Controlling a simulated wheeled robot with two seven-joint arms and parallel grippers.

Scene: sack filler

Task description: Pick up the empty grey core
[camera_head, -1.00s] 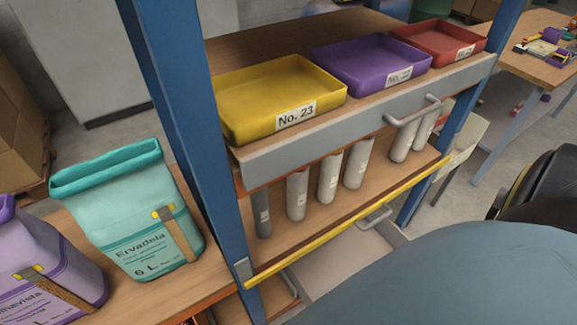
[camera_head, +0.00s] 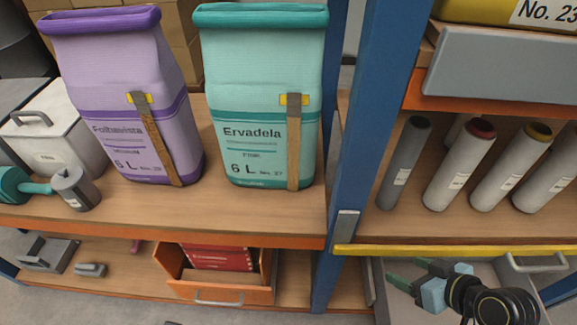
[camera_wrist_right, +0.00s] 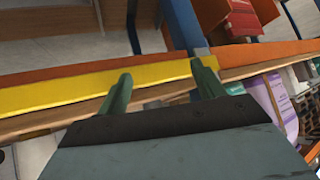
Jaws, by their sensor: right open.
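The dark grey core (camera_head: 405,163) leans slightly in the head view, at the left end of a row of tubes on the shelf, beside the blue post. Its top end looks dark; I cannot tell from here whether it is hollow. My right gripper (camera_head: 409,273) is open and empty. Its green fingers are in front of and below the shelf's yellow front edge, apart from the core. In the right wrist view, the open fingers (camera_wrist_right: 160,70) lie over the yellow edge, and no core shows there. My left gripper is out of view.
Paler tubes with red (camera_head: 461,165) and yellow (camera_head: 513,166) tops stand right of the core. The blue post (camera_head: 372,130) is close on its left. A yellow rail (camera_head: 450,250) borders the shelf front. Purple (camera_head: 125,95) and teal (camera_head: 262,90) sacks stand left.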

